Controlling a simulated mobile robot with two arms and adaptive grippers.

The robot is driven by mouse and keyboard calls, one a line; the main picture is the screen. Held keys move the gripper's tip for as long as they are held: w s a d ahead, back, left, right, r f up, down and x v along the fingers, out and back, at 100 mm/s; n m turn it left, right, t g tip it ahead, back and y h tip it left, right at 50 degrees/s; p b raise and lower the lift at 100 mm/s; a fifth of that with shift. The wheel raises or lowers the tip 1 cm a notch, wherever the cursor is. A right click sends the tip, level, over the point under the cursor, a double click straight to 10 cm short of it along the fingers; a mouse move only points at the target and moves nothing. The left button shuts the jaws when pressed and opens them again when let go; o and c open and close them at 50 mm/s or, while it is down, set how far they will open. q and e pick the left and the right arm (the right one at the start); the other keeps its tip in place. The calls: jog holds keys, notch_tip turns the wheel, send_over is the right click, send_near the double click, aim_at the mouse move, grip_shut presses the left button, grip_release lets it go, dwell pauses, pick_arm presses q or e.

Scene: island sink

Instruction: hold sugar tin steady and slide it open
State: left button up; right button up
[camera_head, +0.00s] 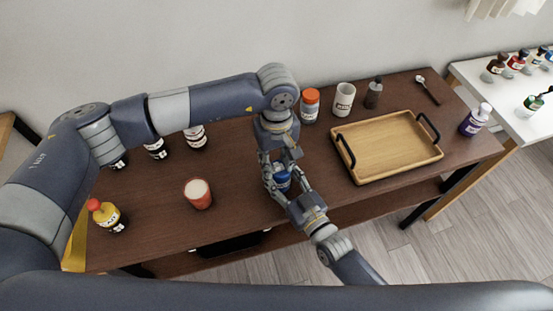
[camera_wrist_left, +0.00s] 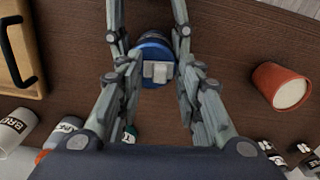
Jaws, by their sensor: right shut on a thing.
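The sugar tin, a small blue round tin (camera_head: 282,181), stands near the front edge of the dark table. Its blue top with a pale block on it shows in the left wrist view (camera_wrist_left: 150,48). My right gripper (camera_head: 283,184) reaches in from the front right and is shut on the tin's sides. My left gripper (camera_head: 277,167) is above the tin, pointing down. In the left wrist view its fingers stand apart on either side of the pale block, open. The fingers hide much of the tin in the head view.
A wooden tray (camera_head: 388,148) with black handles lies to the right. A red cup (camera_head: 198,193) and a yellow bottle (camera_head: 107,215) stand to the left. An orange-capped jar (camera_head: 310,105), a white mug (camera_head: 343,99) and a dark bottle (camera_head: 373,92) stand behind.

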pick_arm(q)
jog(key=shift+c, duration=0.3)
grip_shut()
jog(key=shift+w+d, duration=0.35)
jog(key=shift+d, duration=0.5)
jog(key=shift+o, duration=0.3)
grip_release()
jog(key=shift+a, duration=0.1)
jog(key=shift+r, duration=0.1)
notch_tip(320, 180, up, 12)
